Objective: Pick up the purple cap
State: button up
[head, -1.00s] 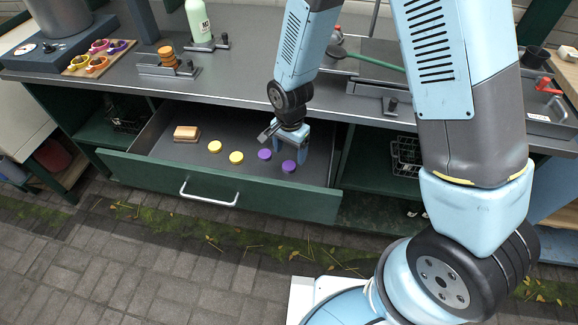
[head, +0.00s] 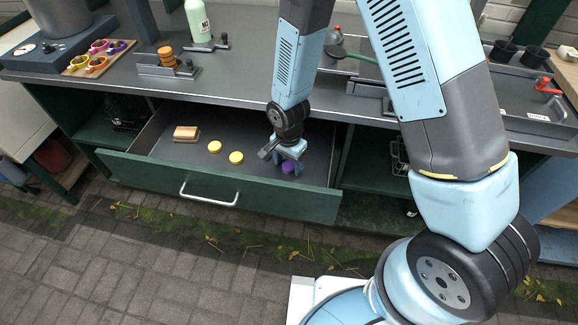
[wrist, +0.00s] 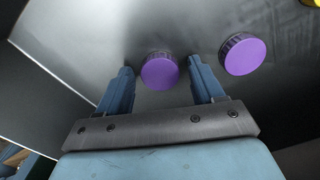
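Two purple caps lie on the floor of the open drawer. In the wrist view one purple cap (wrist: 160,71) shows between my fingertips, with a gap on each side. The other purple cap (wrist: 244,55) lies to the right, outside the right finger. In the head view one purple cap (head: 288,168) shows at my gripper (head: 287,161); the other is hidden behind the gripper. My gripper is open and empty, pointing down into the drawer. I cannot tell how far the fingertips are above the drawer floor.
The drawer (head: 220,203) also holds two yellow caps (head: 236,157) (head: 214,146) and a tan block (head: 186,133) to the left. Its front wall and the countertop edge (head: 215,95) bound the space. The drawer floor between yellow and purple caps is clear.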

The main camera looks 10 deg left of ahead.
jog(key=c, duration=0.9)
